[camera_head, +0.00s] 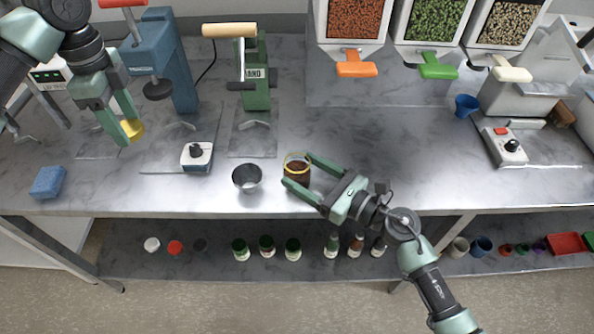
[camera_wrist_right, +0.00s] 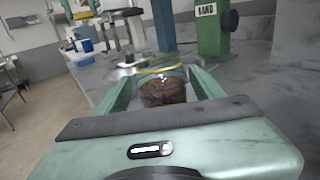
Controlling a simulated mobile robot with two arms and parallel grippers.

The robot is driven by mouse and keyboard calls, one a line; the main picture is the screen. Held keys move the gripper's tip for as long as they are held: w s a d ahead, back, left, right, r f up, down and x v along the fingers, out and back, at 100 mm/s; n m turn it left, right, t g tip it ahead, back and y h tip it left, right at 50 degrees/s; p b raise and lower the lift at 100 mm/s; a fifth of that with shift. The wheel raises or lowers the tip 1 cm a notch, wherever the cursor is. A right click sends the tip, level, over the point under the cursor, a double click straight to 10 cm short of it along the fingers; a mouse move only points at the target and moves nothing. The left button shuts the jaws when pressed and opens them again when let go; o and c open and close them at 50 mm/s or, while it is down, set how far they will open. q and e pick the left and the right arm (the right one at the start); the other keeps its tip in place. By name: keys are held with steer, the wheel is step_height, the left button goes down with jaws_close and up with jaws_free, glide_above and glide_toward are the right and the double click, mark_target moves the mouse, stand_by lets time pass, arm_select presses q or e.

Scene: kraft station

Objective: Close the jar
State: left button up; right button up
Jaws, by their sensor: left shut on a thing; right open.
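The jar (camera_head: 297,172) stands upright near the counter's front edge. It is glass with dark brown contents and a yellow rim at its open top. My right gripper (camera_head: 296,169) is open, with its fingers on either side of the jar. In the right wrist view the jar (camera_wrist_right: 162,90) sits between the fingers; I cannot tell whether they touch it. My left gripper (camera_head: 128,124) is shut on a yellow lid (camera_head: 133,129), held at the left above the counter, well apart from the jar.
A metal cup (camera_head: 247,178) stands just left of the jar. A blue press (camera_head: 170,65) and a green press (camera_head: 255,85) stand behind. A small dial box (camera_head: 197,157) and a blue sponge (camera_head: 48,182) lie left.

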mark_target(287, 163)
arm_select(q)
steer(key=shift+r, duration=0.1)
steer(key=shift+r, duration=0.25)
arm_select(e)
steer(key=shift+w+a+r, duration=0.1)
steer(key=shift+w+a, duration=0.15)
arm_select(q)
steer(key=shift+r+p, duration=0.55)
steer(key=shift+p, duration=0.35)
arm_select(e)
steer(key=x, duration=0.3)
steer(key=shift+w+a+f, duration=0.2)
steer(key=shift+w+a, duration=0.05)
steer(key=shift+a, duration=0.05)
steer(key=shift+w+a+f, duration=0.1)
steer(key=shift+w+a, duration=0.1)
steer(key=shift+a, duration=0.1)
steer(key=shift+d, duration=0.1)
